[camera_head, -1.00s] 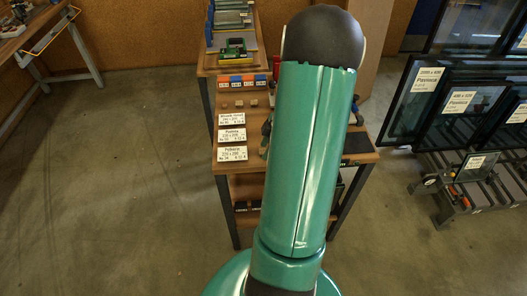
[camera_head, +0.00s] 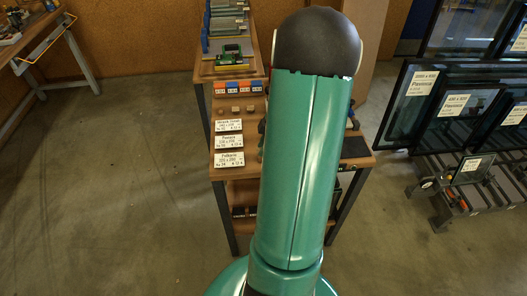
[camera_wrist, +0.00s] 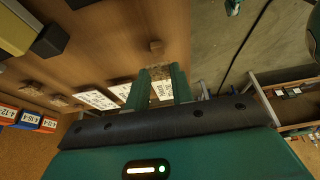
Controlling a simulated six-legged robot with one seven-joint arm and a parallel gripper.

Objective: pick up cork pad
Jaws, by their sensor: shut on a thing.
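In the wrist view my gripper (camera_wrist: 161,73) has its two green fingers pointed at the brown wooden tabletop. A small speckled brown cork pad (camera_wrist: 157,72) shows between the fingertips, and the gripper is shut on it. Another small brown block (camera_wrist: 155,46) lies on the wood just beyond the tips. More cork pieces (camera_wrist: 32,87) lie to the left. In the head view a row of small cork pieces (camera_head: 235,110) sits on the table, left of my arm. My gripper is hidden behind my green arm there.
White label cards (camera_head: 229,141) lie on the table (camera_head: 247,171), near orange and blue boxes (camera_head: 231,87). A yellow and dark object (camera_wrist: 48,42) is at the upper left in the wrist view. Framed glass panels (camera_head: 413,100) stand at the right.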

